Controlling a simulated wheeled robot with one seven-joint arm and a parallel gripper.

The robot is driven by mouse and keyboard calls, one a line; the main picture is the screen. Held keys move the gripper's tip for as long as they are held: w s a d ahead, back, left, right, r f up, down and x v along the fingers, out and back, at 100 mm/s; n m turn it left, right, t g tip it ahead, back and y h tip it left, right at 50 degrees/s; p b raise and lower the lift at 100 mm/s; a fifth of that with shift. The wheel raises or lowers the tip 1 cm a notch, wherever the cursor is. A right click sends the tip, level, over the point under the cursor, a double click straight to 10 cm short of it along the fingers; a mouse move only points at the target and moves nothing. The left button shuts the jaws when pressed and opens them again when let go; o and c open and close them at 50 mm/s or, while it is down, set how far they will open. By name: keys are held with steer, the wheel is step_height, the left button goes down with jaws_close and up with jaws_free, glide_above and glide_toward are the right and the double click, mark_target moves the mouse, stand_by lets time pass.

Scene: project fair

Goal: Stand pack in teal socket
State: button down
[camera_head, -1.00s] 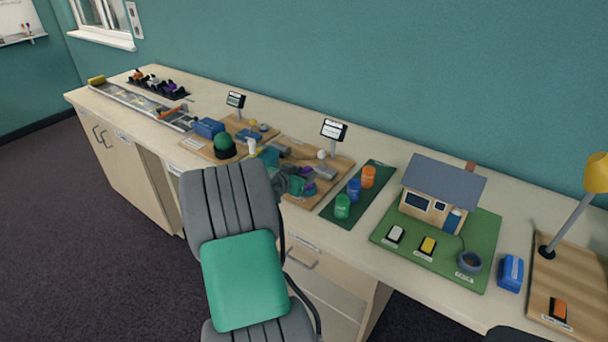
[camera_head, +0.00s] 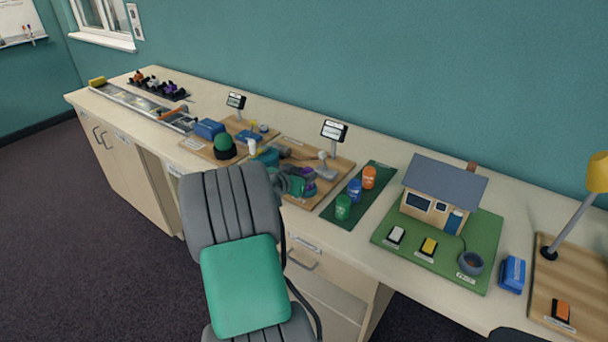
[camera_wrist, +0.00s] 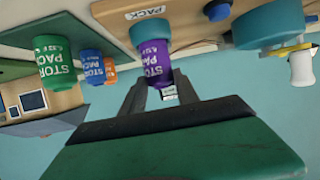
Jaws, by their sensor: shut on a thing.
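The purple pack (camera_wrist: 154,60) is between the fingers of my gripper (camera_wrist: 160,92), which is shut on it. In the head view, a little purple (camera_head: 309,189) shows beside my green and grey wrist, above the wooden board. The pack looks about parallel to the standing packs; whether its base touches the board cannot be told.
Green (camera_head: 343,207), blue (camera_head: 355,190) and orange (camera_head: 369,177) packs stand on a dark green mat (camera_head: 382,176). A model house (camera_head: 437,200) is right of them. A small display (camera_head: 334,131) stands behind.

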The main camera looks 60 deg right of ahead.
steer(key=shift+f+b, duration=0.55)
steer(key=c, duration=1.2)
jaws_free()
steer(key=p+v, duration=0.1)
steer(key=v, duration=1)
